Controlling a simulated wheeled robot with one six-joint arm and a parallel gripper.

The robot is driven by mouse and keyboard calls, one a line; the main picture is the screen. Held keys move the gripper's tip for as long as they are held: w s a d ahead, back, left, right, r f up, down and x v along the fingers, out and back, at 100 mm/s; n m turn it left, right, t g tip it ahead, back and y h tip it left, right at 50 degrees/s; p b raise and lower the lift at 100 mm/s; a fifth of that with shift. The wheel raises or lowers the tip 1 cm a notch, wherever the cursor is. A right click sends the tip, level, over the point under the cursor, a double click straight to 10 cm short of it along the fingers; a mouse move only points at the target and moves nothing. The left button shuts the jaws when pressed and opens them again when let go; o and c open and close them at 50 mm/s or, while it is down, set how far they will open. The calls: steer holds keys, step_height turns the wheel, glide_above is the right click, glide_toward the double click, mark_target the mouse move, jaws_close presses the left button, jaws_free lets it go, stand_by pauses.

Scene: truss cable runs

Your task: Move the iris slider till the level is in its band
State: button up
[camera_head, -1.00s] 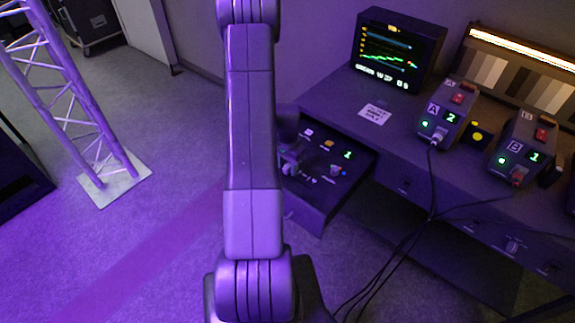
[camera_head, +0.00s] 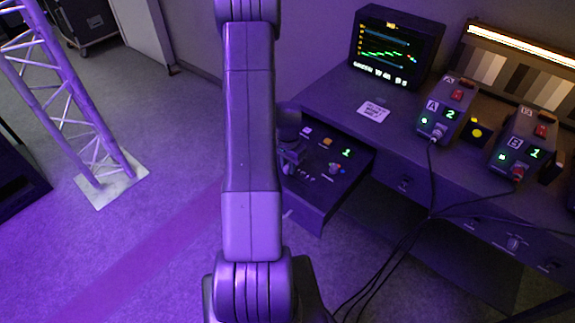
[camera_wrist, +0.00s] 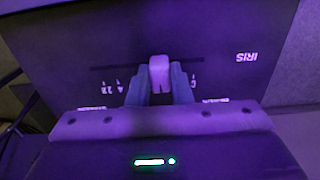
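The iris slider knob (camera_wrist: 160,73), a pale block, stands in a dark slot on a panel (camera_wrist: 215,35) lettered IRIS, seen upside down in the wrist view. Scale marks lie along the slot. My gripper (camera_wrist: 160,88) has one finger on each side of the knob, close against it with no clear gap. In the head view the control panel (camera_head: 322,190) is under the desk's left end, and my arm hides part of it.
Box A (camera_head: 446,112) shows 2 and box B (camera_head: 523,143) shows 1 on the desk. Cables (camera_head: 432,210) hang in front of it. A grey chart (camera_head: 520,70) stands behind. A truss tower (camera_head: 75,110) stands at left, with open floor between it and my arm.

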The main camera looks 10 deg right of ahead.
steer(key=o, duration=0.4)
step_height(320, 180, up, 14)
steer(key=shift+b, duration=0.4)
steer(key=shift+f, duration=0.15)
step_height(320, 180, down, 14)
steer(key=shift+r+p, duration=0.1)
steer(key=shift+p, duration=0.3)
steer(key=shift+w+a+r+p, duration=0.1)
steer(key=shift+w+r+p, duration=0.05)
steer(key=shift+p, duration=0.2)
steer(key=shift+w+a, duration=0.1)
